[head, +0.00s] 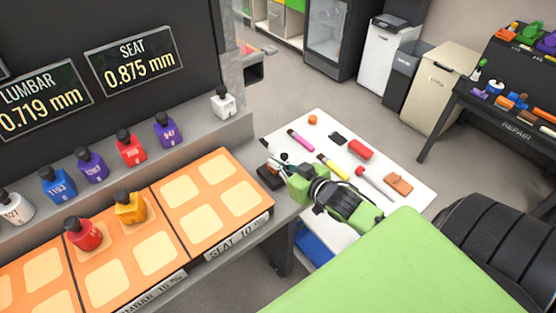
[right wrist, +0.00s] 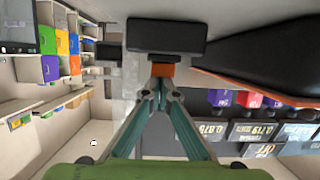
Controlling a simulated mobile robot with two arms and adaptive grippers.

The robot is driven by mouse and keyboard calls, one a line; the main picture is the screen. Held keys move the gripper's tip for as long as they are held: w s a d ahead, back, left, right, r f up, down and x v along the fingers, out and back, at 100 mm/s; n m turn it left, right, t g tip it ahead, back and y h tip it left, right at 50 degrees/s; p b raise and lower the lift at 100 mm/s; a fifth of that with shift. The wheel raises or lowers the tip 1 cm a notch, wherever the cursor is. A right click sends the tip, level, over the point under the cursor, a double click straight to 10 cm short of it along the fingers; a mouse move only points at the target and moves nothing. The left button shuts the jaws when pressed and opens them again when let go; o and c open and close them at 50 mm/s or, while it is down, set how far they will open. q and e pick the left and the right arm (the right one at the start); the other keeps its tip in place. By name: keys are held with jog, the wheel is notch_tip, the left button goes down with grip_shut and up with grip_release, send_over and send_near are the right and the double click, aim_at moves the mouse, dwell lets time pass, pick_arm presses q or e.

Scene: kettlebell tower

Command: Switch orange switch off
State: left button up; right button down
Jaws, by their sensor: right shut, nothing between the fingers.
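An orange piece (right wrist: 160,70), which looks like the switch, sits against a black block (right wrist: 166,36) in the right wrist view. My right gripper (right wrist: 160,88) is shut and empty, its fingertips right at the orange piece; I cannot tell whether they touch it. In the head view my right gripper (head: 282,162) is beside a small black box (head: 270,177) at the right end of the grey bench, and the orange piece does not show there. My left gripper is not in view.
Orange trays (head: 213,200) with pale pads line the bench. A red kettlebell (head: 83,235) and a yellow one (head: 129,208) stand on them; several others stand on the ledge behind. Displays read LUMBAR 0.719 mm and SEAT 0.875 mm. A white table (head: 330,125) holds tools.

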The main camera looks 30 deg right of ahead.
jog(key=shift+s, duration=0.1)
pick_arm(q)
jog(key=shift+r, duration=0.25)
pick_arm(e)
jog(key=shift+s+f, duration=0.4)
jog(key=shift+s, duration=0.35)
pick_arm(q)
jog(key=shift+p, duration=0.3)
